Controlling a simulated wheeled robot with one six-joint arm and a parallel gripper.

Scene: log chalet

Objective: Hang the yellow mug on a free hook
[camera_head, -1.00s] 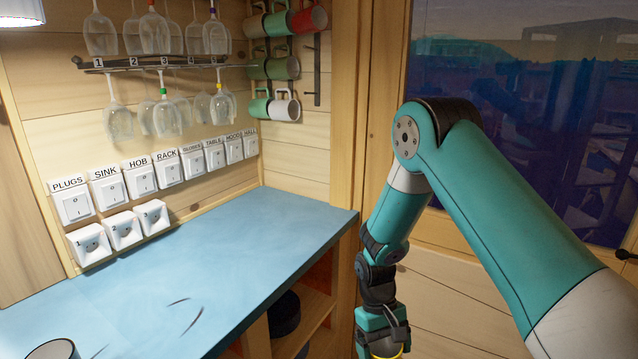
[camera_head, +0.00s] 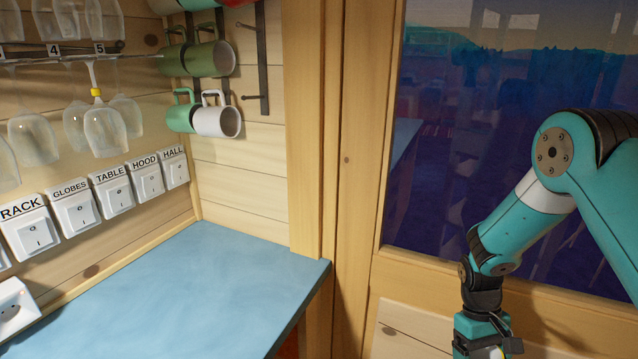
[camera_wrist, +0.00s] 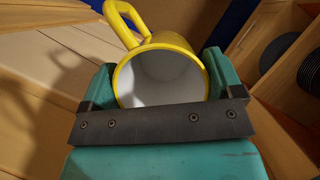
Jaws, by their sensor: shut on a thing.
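The yellow mug (camera_wrist: 170,44) is in my gripper (camera_wrist: 158,78), seen in the wrist view between two teal fingers. Its pale opening faces the wrist camera and its handle points to the upper left. In the head view my gripper (camera_head: 487,340) hangs at the bottom edge, right of the counter, and the mug is almost wholly cut off. The mug rack on the wall has a dark right-hand strip (camera_head: 262,60) with bare hooks in its middle and lower part. Mugs hang left of it: a white mug (camera_head: 217,118), a green mug (camera_head: 180,112) and olive mugs (camera_head: 209,59).
The blue counter (camera_head: 190,290) is clear below the rack. Hanging glasses (camera_head: 105,125) and a row of switches (camera_head: 112,192) line the left wall. A wooden post (camera_head: 313,130) and a dark window (camera_head: 480,130) stand right of the rack.

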